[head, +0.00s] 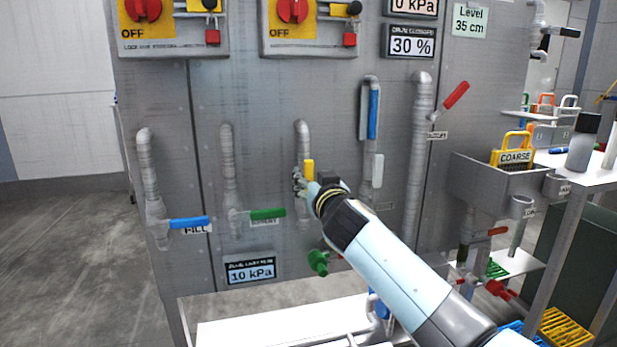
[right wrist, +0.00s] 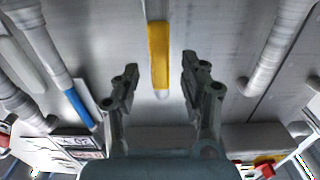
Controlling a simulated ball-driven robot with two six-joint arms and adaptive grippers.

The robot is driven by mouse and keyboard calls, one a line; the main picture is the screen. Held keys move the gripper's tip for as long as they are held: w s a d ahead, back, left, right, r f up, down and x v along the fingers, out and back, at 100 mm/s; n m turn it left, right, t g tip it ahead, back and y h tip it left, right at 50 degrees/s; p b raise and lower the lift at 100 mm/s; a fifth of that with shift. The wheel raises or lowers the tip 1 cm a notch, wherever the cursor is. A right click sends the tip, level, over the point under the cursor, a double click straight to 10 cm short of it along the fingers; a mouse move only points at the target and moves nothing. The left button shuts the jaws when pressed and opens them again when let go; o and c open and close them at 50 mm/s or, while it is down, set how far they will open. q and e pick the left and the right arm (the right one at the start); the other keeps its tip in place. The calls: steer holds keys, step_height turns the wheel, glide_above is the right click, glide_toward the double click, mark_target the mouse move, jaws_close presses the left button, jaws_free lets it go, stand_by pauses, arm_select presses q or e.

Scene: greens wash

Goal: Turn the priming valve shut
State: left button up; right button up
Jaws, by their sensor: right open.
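A valve with a yellow lever handle (head: 309,168) sits on the third grey pipe of the panel; its label is not visible behind my gripper. The yellow handle stands upright, in line with the pipe. My right gripper (head: 300,183) is at this handle, reaching in from the lower right. In the right wrist view, the yellow handle (right wrist: 158,52) lies between the two spread fingers of the right gripper (right wrist: 159,72), with a gap on each side. The gripper is open and empty. My left gripper is not in view.
To the left are a blue FILL lever (head: 189,222) and a green lever (head: 268,214), both level. A red lever (head: 455,96) is angled at upper right. A green knob (head: 318,262) sits below my right gripper. A white shelf (head: 250,333) runs along the bottom.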

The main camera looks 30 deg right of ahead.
mark_target(309, 175)
steer(key=shift+x, duration=1.65)
steer(key=shift+c, duration=0.4)
jaws_close()
